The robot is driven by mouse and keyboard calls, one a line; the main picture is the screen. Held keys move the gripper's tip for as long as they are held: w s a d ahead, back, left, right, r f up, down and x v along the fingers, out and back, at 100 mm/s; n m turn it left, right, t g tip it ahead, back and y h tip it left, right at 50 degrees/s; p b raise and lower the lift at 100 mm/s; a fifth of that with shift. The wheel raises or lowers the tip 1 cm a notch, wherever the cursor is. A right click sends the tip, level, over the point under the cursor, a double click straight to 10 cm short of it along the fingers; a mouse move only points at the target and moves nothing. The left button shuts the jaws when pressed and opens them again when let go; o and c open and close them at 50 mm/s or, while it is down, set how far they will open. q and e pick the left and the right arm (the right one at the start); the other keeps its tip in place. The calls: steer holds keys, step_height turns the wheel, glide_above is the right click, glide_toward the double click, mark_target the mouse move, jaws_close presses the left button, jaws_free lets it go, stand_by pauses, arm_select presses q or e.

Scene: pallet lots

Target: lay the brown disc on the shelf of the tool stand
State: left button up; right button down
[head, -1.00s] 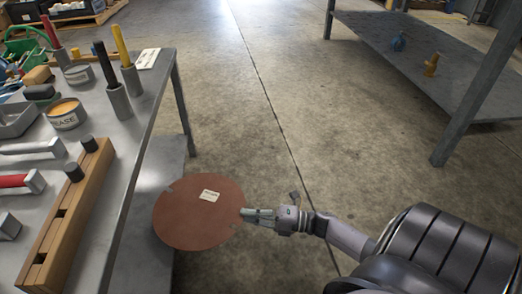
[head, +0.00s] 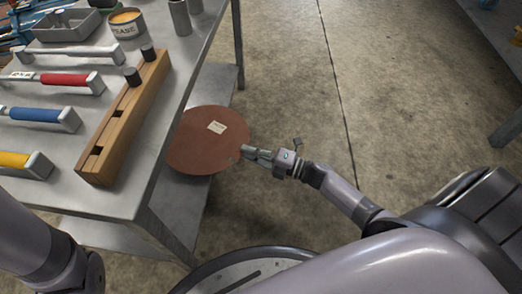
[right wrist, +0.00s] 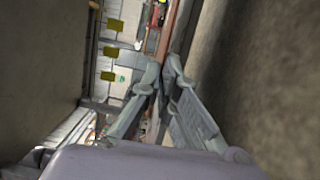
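The brown disc (head: 205,145), with a small white label, is held out at its right rim by my right gripper (head: 252,154). In the right wrist view the fingers (right wrist: 166,72) close on the disc's thin edge (right wrist: 176,28). The tool stand (head: 150,190) is a grey metal table at left with a lower shelf (head: 216,88). The disc appears over the shelf, below tabletop level, its left rim at or just behind the tabletop edge. Whether it touches the shelf I cannot tell. My left arm shows at lower left; its gripper is out of view.
The tabletop carries a wooden block (head: 125,115) near its edge, several hammers such as a red-handled one (head: 65,80), a grease tin (head: 127,24) and a grey tray (head: 68,24). Another shelving unit (head: 508,128) stands at right. The floor between is clear.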

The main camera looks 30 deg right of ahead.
steer(key=w+a, duration=0.2)
steer(key=a, duration=0.1)
steer(key=w+a+b, duration=0.1)
steer(key=a, duration=0.1)
steer(key=shift+w+a+f, duration=0.1)
steer(key=shift+w+f, duration=0.1)
steer(key=shift+f, duration=0.1)
steer(key=shift+w+a+f, duration=0.15)
steer(key=shift+a+f, duration=0.05)
steer(key=shift+d+f+b, duration=0.1)
steer(key=shift+f+b, duration=0.45)
steer(key=shift+b, duration=0.2)
steer(key=c, duration=2.3)
jaws_free()
steer(key=o, duration=0.6)
glide_toward(229, 149)
steer(key=shift+s+d+f, duration=0.25)
steer(key=shift+s+f, duration=0.1)
steer(key=shift+f, duration=0.25)
steer(key=shift+s+d+f, duration=0.25)
steer(key=shift+s+f, duration=0.1)
steer(key=shift+f, duration=0.2)
